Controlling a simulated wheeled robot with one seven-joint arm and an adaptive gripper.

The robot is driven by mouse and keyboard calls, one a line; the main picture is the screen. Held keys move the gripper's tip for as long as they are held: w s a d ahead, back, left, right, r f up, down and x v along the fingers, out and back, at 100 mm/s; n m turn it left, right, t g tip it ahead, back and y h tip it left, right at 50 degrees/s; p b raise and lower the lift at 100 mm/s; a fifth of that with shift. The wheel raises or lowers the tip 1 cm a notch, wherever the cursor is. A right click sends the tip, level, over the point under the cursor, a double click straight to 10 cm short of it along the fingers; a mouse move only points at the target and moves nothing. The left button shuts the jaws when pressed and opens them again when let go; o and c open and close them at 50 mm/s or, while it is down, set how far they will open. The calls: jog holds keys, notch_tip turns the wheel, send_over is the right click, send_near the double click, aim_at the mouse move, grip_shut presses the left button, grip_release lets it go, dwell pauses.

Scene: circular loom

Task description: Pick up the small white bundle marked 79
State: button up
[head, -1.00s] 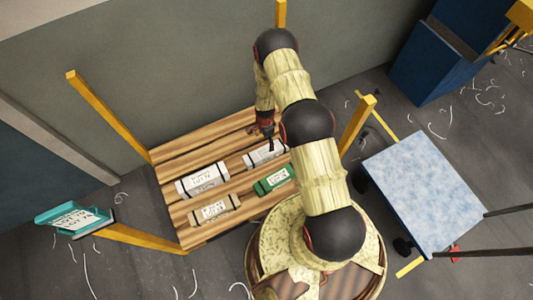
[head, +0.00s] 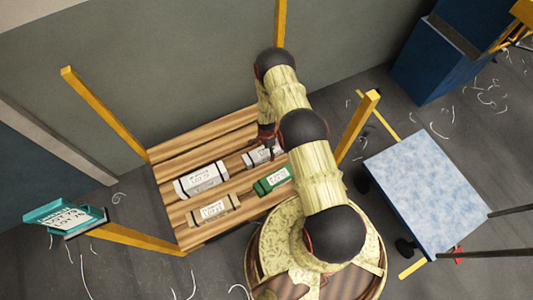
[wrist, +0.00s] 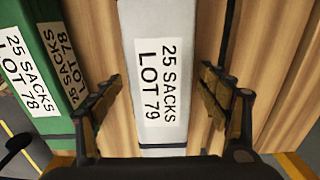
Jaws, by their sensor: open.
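The small white bundle (wrist: 162,50) fills the middle of the wrist view, its label reading "25 SACKS LOT 79". In the head view the small white bundle (head: 258,157) lies at the right back of the wooden pallet, partly hidden by my arm. My gripper (wrist: 161,96) is open, with one finger on each side of the bundle and wood showing between the right finger and the bundle. In the head view the fingers are mostly hidden by the arm.
A green bundle (head: 272,180) marked LOT 78 lies close by. A larger white bundle (head: 202,180) and a tan bundle (head: 214,210) share the slatted pallet (head: 170,162). Yellow posts (head: 357,130) stand at its corners. A teal tray sign (head: 65,216) is at left.

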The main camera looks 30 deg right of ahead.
jog(key=shift+c, duration=0.4)
jog(key=c, duration=1.5)
jog(key=shift+r, duration=0.1)
jog(key=shift+c, duration=0.6)
